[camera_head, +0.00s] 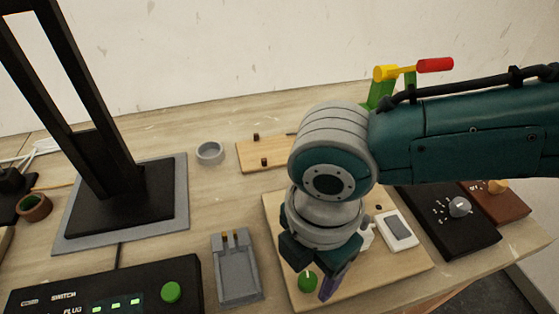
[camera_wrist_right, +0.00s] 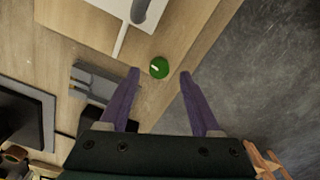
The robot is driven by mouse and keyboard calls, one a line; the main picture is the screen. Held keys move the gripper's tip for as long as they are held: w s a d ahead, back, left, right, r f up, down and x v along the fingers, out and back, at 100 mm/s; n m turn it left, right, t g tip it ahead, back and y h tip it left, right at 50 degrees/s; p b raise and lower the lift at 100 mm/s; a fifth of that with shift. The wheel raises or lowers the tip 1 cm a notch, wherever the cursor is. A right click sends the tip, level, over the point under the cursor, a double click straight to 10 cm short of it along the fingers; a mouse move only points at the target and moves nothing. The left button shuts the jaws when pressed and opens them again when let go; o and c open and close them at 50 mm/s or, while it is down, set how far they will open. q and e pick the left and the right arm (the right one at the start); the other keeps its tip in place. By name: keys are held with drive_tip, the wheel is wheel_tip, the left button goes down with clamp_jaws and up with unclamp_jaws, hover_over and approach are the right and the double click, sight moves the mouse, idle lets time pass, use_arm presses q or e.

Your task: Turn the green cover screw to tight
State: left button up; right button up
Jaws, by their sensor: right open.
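The green cover screw (camera_head: 308,281) is a round green knob with a pale line on top, near the front edge of a light wooden board (camera_head: 400,273). In the right wrist view the green cover screw (camera_wrist_right: 159,68) lies between and a little beyond my open fingertips, apart from both. My right gripper (camera_wrist_right: 160,82) has purple fingers and is empty. In the head view my right gripper (camera_head: 328,285) points down beside the screw, partly hidden by its own wrist. My left gripper is not in view.
A white switch (camera_head: 400,230) sits on the same board. A grey holder (camera_head: 236,270) stands left of it, and a black panel with a green button (camera_head: 171,292) is at front left. A black box with a knob (camera_head: 459,207) is at right. A grey ring (camera_head: 209,153) lies behind.

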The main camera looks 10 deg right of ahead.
sight(307, 284)
drive_tip(key=shift+f, duration=1.1)
clamp_jaws()
